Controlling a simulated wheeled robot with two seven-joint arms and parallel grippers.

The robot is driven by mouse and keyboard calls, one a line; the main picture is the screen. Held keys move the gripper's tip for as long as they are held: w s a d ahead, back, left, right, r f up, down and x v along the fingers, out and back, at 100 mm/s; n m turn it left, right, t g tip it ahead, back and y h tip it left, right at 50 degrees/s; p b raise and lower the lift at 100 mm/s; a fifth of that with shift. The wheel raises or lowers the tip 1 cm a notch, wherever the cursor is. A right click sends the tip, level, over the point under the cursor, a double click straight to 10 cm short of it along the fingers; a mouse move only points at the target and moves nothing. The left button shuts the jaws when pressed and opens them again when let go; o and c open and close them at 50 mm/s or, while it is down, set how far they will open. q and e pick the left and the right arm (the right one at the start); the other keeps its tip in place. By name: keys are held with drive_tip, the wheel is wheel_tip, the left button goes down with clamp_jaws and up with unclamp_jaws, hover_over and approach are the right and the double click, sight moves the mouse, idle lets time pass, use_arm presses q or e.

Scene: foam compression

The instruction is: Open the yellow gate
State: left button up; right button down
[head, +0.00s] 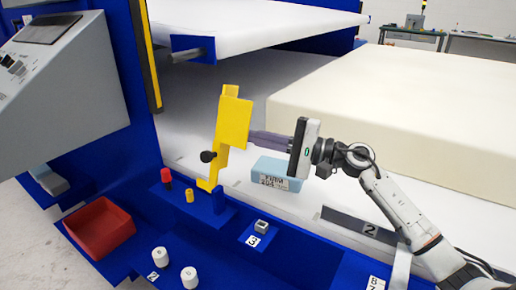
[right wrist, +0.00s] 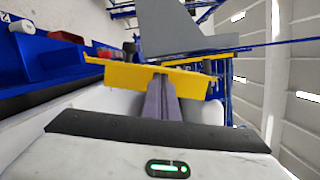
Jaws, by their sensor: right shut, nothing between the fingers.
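The yellow gate (head: 234,118) stands upright at the front of the blue machine in the head view, with a black knob (head: 207,156) on its left side. It also crosses the right wrist view as a wide yellow plate (right wrist: 120,76). My right gripper (head: 254,138) comes in from the right, its fingers shut and empty. The fingertips (right wrist: 161,80) are at the gate's right side, touching it or very close; I cannot tell which. My left gripper is not in view.
A light blue labelled foam block (head: 281,172) lies under my right gripper. A large cream foam slab (head: 400,115) lies behind it. A red tray (head: 100,226), white cylinders (head: 189,277) and a red knob (head: 166,176) are at the front left. A white upper platen (head: 250,25) is above.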

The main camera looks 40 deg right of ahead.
drive_tip(key=shift+s+a+r, duration=0.1)
drive_tip(key=shift+a+r, duration=0.05)
drive_tip(key=shift+a, duration=0.15)
drive_tip(key=shift+d, duration=0.1)
drive_tip(key=b+v, duration=0.2)
drive_tip(key=v, duration=0.8)
drive_tip(key=shift+s+d, duration=0.1)
